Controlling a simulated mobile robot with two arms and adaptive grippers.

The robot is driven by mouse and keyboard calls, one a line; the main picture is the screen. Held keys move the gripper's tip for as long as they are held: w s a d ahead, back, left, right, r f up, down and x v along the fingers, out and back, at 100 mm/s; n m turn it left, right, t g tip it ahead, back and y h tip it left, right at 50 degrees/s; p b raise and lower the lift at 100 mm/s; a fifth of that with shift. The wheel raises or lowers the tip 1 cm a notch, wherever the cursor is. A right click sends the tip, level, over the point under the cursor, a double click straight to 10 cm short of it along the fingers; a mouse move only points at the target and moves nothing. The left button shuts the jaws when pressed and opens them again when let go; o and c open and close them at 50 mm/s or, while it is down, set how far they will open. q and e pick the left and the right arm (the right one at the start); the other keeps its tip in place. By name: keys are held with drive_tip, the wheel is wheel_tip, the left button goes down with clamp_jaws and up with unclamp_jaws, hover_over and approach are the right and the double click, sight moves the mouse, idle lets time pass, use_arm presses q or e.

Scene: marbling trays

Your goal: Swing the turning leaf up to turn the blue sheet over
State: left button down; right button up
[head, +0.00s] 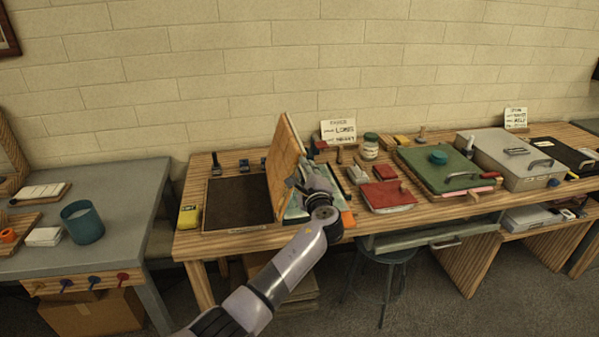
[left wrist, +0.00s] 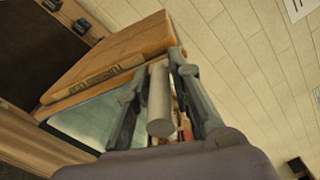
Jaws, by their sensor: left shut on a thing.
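The turning leaf (head: 284,165) is a wooden board standing steeply, near upright, on the table. In the left wrist view the leaf (left wrist: 120,55) shows lettering along its edge. My left gripper (head: 299,184) is at the leaf's right side. In the left wrist view my gripper (left wrist: 158,85) is shut on a pale round handle (left wrist: 159,105) between its fingers. A pale blue surface, seemingly the blue sheet (head: 294,211), shows right of the leaf, partly hidden by my gripper; it also shows in the left wrist view (left wrist: 88,122). My right gripper is out of view.
A dark tray (head: 238,203) lies left of the leaf, with a yellow block (head: 189,217) beside it. A red book-like item (head: 388,196), a jar (head: 370,147) and a green board (head: 440,171) stand to the right. A stool (head: 388,257) is under the table.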

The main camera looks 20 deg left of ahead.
use_arm(q)
drive_tip(key=shift+w+d, duration=0.1)
drive_tip(key=shift+d, duration=0.05)
idle(0.3)
drive_tip(key=c, duration=1.6)
unclamp_jaws()
drive_tip(key=shift+o, duration=0.2)
drive_tip(key=v, duration=1.2)
